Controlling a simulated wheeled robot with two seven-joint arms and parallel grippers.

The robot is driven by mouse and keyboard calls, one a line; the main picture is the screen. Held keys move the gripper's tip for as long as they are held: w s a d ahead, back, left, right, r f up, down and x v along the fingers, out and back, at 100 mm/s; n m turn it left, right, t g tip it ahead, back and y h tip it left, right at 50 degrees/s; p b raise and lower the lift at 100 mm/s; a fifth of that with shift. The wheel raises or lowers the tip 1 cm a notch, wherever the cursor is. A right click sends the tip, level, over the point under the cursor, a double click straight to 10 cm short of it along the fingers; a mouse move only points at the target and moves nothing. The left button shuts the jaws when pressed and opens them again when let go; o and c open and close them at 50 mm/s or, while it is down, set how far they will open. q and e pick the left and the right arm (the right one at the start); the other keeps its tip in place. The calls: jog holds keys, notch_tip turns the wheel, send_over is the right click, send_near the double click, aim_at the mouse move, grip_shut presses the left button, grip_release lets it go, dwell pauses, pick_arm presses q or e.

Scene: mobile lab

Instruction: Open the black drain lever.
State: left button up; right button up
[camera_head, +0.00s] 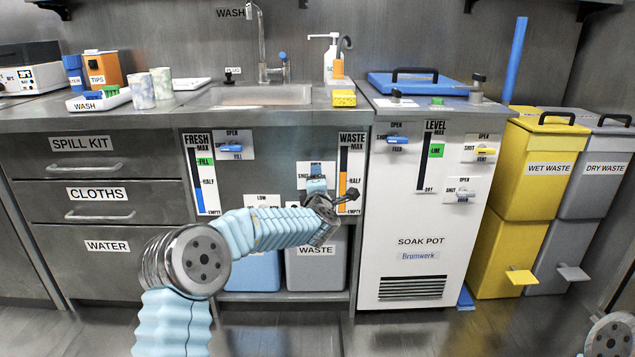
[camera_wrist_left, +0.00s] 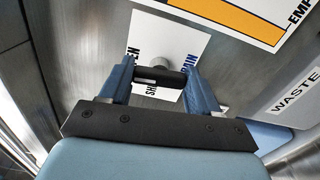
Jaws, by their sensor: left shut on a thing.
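The black drain lever (camera_wrist_left: 160,77) sits on a white label plate (camera_wrist_left: 170,45) in the left wrist view. The plate carries partly covered lettering, including SHUT and DRAIN. My left gripper (camera_wrist_left: 158,82) has one blue finger on each side of the lever and is shut on it. In the head view the plate (camera_head: 325,168) is on the cabinet front under the sink, and my left gripper (camera_head: 316,180) covers most of it and hides the lever. My right gripper is out of view.
The WASTE gauge (camera_head: 343,175) is just right of the plate, its orange bar near half. Below stand a blue bin (camera_head: 250,272) and a grey WASTE bin (camera_head: 318,270). The white soak pot cabinet (camera_head: 420,215) stands to the right. The floor in front is clear.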

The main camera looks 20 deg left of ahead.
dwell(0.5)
pick_arm(q)
jog(key=o, duration=1.1)
jog(key=shift+c, duration=0.2)
jog(key=shift+s, duration=0.1)
jog(key=v, duration=1.3)
jog(key=shift+s+d, duration=0.15)
jog(key=shift+s, duration=0.2)
